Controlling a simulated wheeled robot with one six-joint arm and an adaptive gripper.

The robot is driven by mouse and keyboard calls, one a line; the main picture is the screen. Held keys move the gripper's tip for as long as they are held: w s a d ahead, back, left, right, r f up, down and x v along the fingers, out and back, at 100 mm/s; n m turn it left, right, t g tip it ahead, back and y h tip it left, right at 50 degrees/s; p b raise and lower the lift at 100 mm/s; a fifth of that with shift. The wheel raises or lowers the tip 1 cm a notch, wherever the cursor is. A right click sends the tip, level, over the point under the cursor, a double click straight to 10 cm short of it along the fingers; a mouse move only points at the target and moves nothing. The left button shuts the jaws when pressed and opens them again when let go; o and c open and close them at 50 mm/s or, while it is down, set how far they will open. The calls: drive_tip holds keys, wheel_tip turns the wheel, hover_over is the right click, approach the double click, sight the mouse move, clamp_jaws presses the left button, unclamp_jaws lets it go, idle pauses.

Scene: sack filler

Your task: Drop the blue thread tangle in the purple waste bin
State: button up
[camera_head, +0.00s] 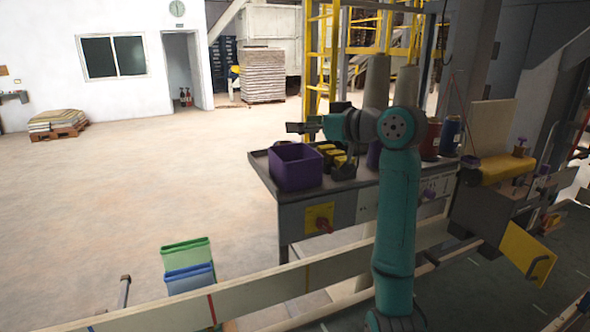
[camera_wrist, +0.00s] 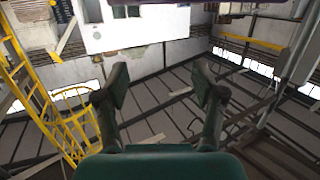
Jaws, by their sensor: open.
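The purple waste bin (camera_head: 295,178) is an open-topped box at the left end of the grey machine table in the head view. I cannot make out the blue thread tangle in either view; the inside of the bin is mostly hidden by its walls. My gripper (camera_head: 294,128) appears above the bin in the head view, pointing left. In the wrist view my gripper (camera_wrist: 162,88) has its two dark fingers wide apart, with nothing between them.
Yellow-and-black items (camera_head: 336,156) lie just right of the bin. Tall pale cones (camera_head: 376,82), a red spool (camera_head: 432,138) and a blue spool (camera_head: 451,132) stand farther right.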

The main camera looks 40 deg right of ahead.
drive_tip(key=v, duration=1.1)
drive_tip(key=shift+w, duration=0.1)
